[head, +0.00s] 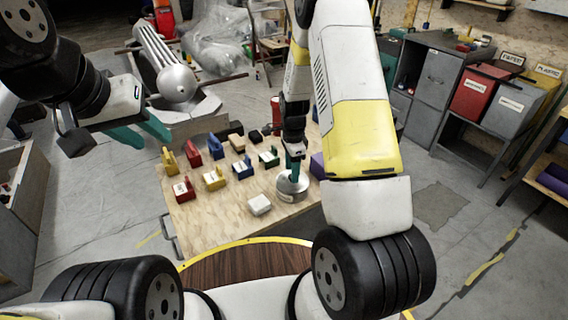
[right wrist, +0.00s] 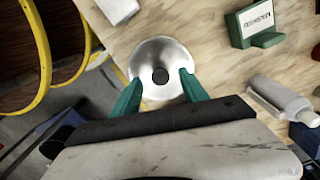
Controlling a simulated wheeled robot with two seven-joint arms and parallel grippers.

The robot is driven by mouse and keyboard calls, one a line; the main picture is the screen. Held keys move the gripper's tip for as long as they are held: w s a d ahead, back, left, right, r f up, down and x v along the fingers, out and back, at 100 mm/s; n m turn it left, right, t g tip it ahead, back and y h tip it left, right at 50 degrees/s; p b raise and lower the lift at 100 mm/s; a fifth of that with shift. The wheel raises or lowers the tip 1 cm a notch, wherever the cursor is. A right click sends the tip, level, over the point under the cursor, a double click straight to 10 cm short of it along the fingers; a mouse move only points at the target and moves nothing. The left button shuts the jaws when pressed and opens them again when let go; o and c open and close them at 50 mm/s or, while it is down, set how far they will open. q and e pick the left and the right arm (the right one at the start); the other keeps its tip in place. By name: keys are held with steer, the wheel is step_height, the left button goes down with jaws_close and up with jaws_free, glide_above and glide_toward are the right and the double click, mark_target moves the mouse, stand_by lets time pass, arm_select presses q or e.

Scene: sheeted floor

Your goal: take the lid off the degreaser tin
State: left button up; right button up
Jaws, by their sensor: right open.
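The silver round tin (head: 293,188) stands near the right front of the wooden board, below my right gripper. In the right wrist view its round metal lid (right wrist: 160,52) shows from above, with a dark knob (right wrist: 160,76) in the middle. My right gripper (right wrist: 164,82) is open, its teal fingertips on either side of the knob over the lid; I cannot tell whether they touch it. In the head view the right gripper (head: 291,167) partly hides the lid. My left gripper (head: 154,142) is open and empty, over the floor left of the board.
The wooden board (head: 225,222) holds several coloured label holders, including a green one (head: 268,157) whose card shows in the right wrist view (right wrist: 256,20). A grey bottle (right wrist: 280,98) and a purple block (head: 317,165) are close by.

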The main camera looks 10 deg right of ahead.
step_height(320, 180, down, 2)
steer(key=shift+f, duration=0.1)
jaws_close()
stand_by(0.4)
